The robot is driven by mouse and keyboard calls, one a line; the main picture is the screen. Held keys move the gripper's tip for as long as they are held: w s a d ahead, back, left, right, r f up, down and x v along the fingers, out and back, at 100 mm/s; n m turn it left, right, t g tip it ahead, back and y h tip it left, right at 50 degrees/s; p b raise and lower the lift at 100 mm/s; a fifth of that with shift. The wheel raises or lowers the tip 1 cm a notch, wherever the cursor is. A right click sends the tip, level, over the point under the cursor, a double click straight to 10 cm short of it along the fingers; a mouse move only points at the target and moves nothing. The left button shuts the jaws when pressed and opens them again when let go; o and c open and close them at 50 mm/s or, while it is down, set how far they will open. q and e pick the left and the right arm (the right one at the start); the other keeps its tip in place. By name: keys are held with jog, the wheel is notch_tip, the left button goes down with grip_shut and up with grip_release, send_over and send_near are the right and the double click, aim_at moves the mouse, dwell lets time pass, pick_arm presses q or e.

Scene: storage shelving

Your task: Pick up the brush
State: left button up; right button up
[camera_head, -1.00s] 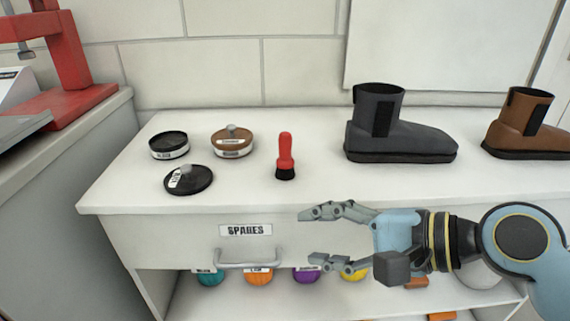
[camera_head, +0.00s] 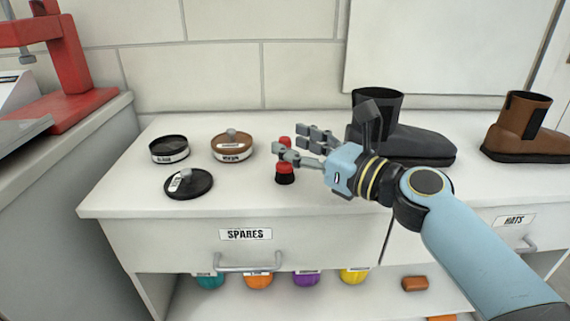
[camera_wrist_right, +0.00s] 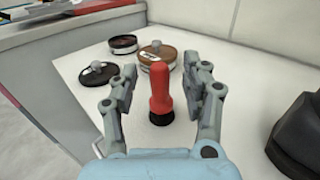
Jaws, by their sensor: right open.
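The brush (camera_head: 285,169) has a red handle and a dark bristle end. It stands upright, bristles down, on the white counter. In the head view my right gripper (camera_head: 294,148) covers its middle. The right wrist view shows the brush (camera_wrist_right: 160,92) between the two spread fingers of my right gripper (camera_wrist_right: 162,88). A gap shows on each side of the handle, so the gripper is open around it and does not hold it. My left gripper is in neither view.
Left of the brush are a black tin (camera_head: 169,148), a brown tin (camera_head: 232,146) and a black lid (camera_head: 188,183). A dark grey boot (camera_head: 425,145) stands behind my right arm, and a brown boot (camera_head: 525,130) farther right. A drawer labelled SPARES (camera_head: 245,235) is below the counter edge.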

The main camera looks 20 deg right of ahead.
jog(key=x, duration=0.2)
jog(key=shift+w+a, duration=0.2)
jog(key=shift+w, duration=0.15)
grip_shut()
